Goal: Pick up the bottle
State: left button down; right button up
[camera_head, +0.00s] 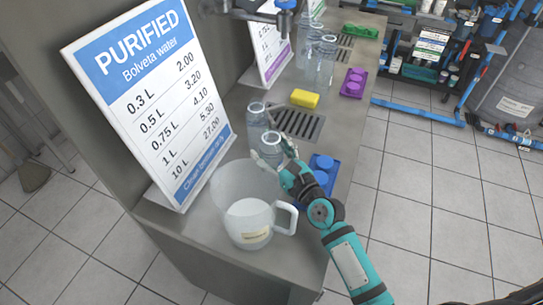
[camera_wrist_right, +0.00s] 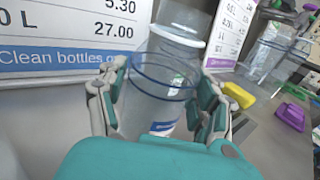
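A clear bottle (camera_head: 271,147) with a pale rim stands on the grey counter (camera_head: 180,226). My right gripper (camera_head: 277,151) is at this bottle. In the right wrist view the clear bottle (camera_wrist_right: 158,100) is between the two fingers of the right gripper (camera_wrist_right: 158,105), one on each side. Both fingers lie close to its wall, but I cannot tell if they press on it. A second clear bottle (camera_head: 257,121) stands just behind it; it also shows in the right wrist view (camera_wrist_right: 178,45). My left gripper is not in view.
A white measuring jug (camera_head: 250,222) stands near the front edge. A price sign (camera_head: 150,92) stands at left. A blue tray with caps (camera_head: 322,170), a drain grate (camera_head: 297,124), a yellow sponge (camera_head: 305,98), a purple tray (camera_head: 354,83) and more bottles (camera_head: 325,62) are on the counter.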

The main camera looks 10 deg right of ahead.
jog(key=c, duration=0.4)
jog(key=shift+c, duration=0.3)
